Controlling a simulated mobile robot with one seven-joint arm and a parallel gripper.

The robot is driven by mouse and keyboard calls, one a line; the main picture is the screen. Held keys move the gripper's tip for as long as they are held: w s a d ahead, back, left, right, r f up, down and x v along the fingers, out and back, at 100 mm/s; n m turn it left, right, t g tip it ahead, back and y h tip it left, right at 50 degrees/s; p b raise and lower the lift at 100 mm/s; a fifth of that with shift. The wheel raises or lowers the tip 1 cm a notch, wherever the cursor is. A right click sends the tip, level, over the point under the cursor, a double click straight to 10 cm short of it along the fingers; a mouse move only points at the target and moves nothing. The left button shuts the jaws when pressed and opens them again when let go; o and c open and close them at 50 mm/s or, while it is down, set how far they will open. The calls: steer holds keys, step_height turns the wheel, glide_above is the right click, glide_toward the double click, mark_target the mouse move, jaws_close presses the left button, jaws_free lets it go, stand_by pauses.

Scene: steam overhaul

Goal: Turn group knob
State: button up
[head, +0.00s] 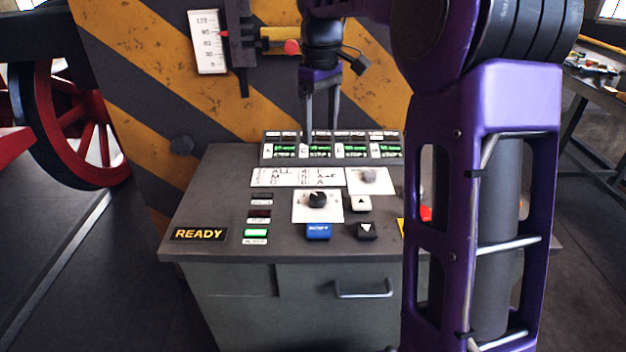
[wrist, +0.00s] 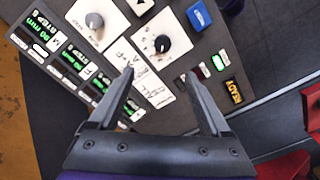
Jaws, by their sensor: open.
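A black round knob (head: 317,200) with a white pointer mark sits on a white square plate on the sloping console top. It also shows in the wrist view (wrist: 162,44), beyond the gap between the fingers. A grey knob (head: 369,175) on a second white plate is behind it to the right, and at upper left in the wrist view (wrist: 95,20). The lettering is too small to tell which is the group knob. My gripper (head: 321,128) points down above the back of the console. Its fingers (wrist: 160,77) are open, empty and apart from both knobs.
A row of green displays (head: 330,150) lines the console's back edge. A lit READY sign (head: 199,234) is at left. A striped panel (head: 180,90) stands behind.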

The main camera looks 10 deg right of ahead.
mark_target(319, 196)
steer(key=f+b, duration=0.1)
steer(key=f, duration=0.7)
steer(key=f+b, duration=0.2)
steer(key=f, duration=0.7)
steer(key=shift+s+f, duration=0.2)
steer(key=shift+f, duration=0.1)
jaws_close()
steer(key=shift+r, duration=0.1)
steer(key=shift+a+m+p, duration=0.1)
steer(key=shift+m+p, duration=0.3)
steer(key=shift+m, duration=0.8)
steer(key=shift+m+p, duration=0.45)
steer(key=shift+m, duration=1.05)
